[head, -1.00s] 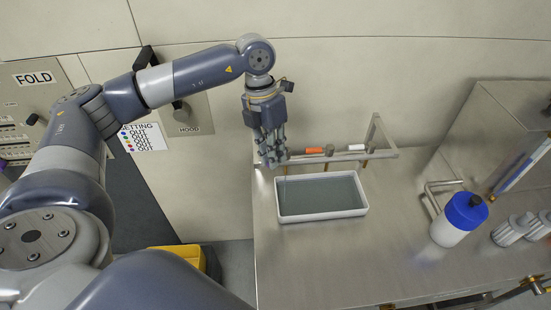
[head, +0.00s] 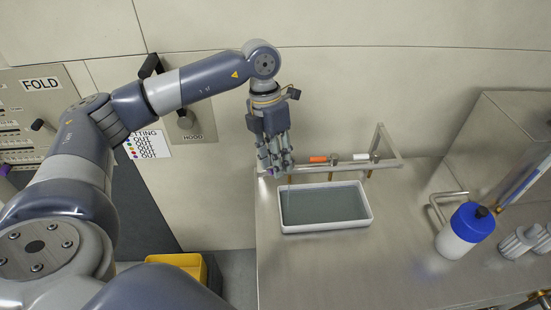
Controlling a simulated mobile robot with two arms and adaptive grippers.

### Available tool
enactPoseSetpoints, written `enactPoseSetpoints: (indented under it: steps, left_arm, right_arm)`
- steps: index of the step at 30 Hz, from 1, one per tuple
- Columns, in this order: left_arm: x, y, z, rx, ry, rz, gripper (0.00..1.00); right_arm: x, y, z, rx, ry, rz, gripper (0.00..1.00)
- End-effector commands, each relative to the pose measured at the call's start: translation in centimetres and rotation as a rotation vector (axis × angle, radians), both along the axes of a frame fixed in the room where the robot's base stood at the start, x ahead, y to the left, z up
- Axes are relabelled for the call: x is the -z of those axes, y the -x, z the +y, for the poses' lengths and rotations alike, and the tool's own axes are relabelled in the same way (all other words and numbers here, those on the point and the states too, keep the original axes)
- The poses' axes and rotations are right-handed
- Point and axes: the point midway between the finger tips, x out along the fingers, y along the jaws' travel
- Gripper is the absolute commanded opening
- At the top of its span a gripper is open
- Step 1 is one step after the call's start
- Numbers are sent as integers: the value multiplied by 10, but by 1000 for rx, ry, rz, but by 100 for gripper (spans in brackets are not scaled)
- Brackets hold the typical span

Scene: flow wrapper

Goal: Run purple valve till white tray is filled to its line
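The white tray (head: 326,229) stands on the steel table under a pipe rail and holds grey-looking liquid. Its fill line cannot be made out. Above the tray's left end, a thin line below the leftmost spout (head: 289,181) looks like a stream, too fine to be sure. A bit of the purple valve (head: 270,171) shows at the fingertips of my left gripper (head: 275,168), which points down at the rail's left end. The fingers hide most of the valve, and whether they are closed on it is unclear. My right gripper is out of view.
An orange valve handle (head: 318,159) and a white one (head: 361,157) sit along the rail to the right. A blue-capped white bottle (head: 460,236) stands at the right. The table's front middle is clear. A yellow bin (head: 178,261) is on the floor at left.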

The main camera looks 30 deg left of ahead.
Motion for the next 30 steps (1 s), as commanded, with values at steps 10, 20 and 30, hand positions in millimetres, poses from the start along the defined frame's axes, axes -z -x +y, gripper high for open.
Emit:
enactPoseSetpoints:
  steps: [10, 20, 30]
  left_arm:
    - [-11, -1, 2, 1, 1, 0, 32]
    - [-77, -5, 14, 0, 2, -3, 32]
    - [-116, -7, 22, 0, 1, 0, 32]
  right_arm:
    - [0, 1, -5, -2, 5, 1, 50]
    - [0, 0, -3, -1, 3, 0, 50]
    - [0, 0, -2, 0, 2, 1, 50]
